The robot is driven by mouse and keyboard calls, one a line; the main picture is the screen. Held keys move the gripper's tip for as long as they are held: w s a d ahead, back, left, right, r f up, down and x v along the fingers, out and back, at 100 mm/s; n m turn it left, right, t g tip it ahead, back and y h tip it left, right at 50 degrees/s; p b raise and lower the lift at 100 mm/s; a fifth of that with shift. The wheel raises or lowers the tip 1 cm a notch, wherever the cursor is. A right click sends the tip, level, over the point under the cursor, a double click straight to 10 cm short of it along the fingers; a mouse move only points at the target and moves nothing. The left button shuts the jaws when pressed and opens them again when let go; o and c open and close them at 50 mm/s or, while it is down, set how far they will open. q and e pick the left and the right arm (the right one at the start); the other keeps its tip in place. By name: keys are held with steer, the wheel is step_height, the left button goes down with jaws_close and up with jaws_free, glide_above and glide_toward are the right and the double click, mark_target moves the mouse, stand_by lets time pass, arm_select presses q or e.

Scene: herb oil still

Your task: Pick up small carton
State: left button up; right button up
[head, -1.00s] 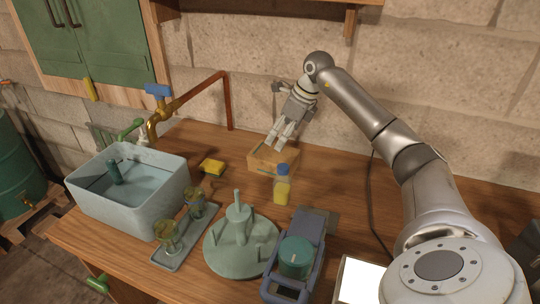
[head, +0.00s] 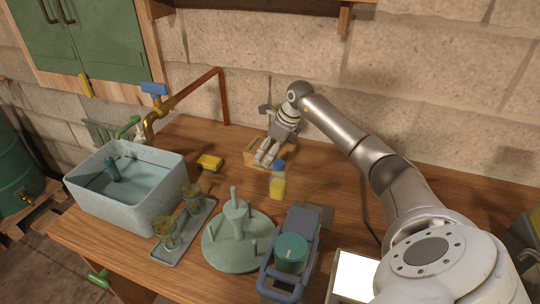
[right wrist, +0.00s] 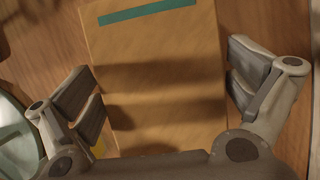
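The small carton (head: 287,155) stands on the wooden worktop near the back wall, partly hidden behind my right gripper (head: 266,154). In the right wrist view the carton (right wrist: 160,110) is a tan box with a teal stripe across its far end. It lies between the two spread fingers of my right gripper (right wrist: 160,82), with a finger at each side. A gap shows on both sides at least in part, so the gripper is open; contact cannot be told. My left gripper is not in view.
A yellow bottle with a blue cap (head: 278,182) stands just in front of the carton. A yellow sponge (head: 209,162), a tray with glasses (head: 187,232), a round green stand (head: 238,250) and a blue-grey device (head: 291,253) are nearer. A sink (head: 125,185) is left.

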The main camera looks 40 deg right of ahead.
steer(key=c, duration=0.7)
steer(key=shift+c, duration=1)
steer(key=shift+r, duration=0.15)
